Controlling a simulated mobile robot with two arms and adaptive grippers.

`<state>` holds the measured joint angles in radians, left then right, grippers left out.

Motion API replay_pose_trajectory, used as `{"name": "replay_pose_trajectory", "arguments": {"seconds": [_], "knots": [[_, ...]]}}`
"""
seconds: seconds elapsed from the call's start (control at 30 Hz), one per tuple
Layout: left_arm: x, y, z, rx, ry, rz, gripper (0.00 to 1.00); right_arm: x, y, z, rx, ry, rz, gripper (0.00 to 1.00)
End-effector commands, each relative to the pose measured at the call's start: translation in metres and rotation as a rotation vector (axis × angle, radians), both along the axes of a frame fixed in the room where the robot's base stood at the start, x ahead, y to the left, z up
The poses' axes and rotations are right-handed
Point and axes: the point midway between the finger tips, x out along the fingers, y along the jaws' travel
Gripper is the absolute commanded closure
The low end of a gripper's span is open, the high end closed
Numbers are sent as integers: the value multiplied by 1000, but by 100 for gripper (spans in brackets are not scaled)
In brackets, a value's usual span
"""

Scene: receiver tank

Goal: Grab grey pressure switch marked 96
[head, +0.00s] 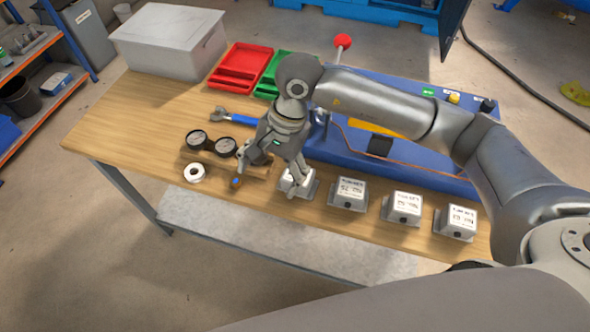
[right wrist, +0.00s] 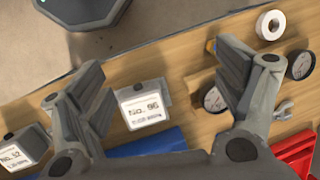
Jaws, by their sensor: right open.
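The grey pressure switch marked No. 96 (right wrist: 142,105) has a white label and lies between the fingers of my right gripper (right wrist: 165,88) in the right wrist view, closer to the left finger. In the head view it is the leftmost switch (head: 288,184) of the row, partly hidden behind a finger. My right gripper (head: 270,175) is open and empty above the front of the bench. I cannot tell whether a finger touches the switch. My left gripper is not in view.
More grey switches (head: 403,207) stand to the right along the bench edge. Gauges (head: 226,146), a white tape roll (head: 194,173) and a blue-handled wrench (head: 240,120) lie left. A red tray (head: 243,68), a lidded bin (head: 172,42) and a blue tank base (head: 335,150) stand behind.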

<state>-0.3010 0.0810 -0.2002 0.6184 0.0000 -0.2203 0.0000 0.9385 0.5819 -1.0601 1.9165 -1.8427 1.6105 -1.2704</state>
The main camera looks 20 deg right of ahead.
Motion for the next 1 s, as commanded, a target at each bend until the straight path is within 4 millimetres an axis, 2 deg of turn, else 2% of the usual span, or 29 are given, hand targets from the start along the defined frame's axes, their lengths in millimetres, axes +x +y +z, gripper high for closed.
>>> {"name": "replay_pose_trajectory", "arguments": {"seconds": [0.03,0.1,0.23,0.5,0.67,0.77,0.9,1.0], "knots": [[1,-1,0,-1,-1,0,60,10,-21,0,-85,-30,14,12],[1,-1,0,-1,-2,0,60,19,-44,1,-181,-57,30,12],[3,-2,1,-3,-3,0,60,27,-67,1,-275,-77,43,12],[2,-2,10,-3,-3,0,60,27,-70,-38,-292,-76,46,12],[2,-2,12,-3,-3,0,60,27,-70,-51,-291,-78,45,12],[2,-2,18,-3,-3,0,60,27,-70,-58,-290,-76,46,12],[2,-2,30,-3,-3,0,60,26,-70,-77,-290,-74,44,12],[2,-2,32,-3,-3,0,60,26,-70,-93,-289,-76,44,12]]}}
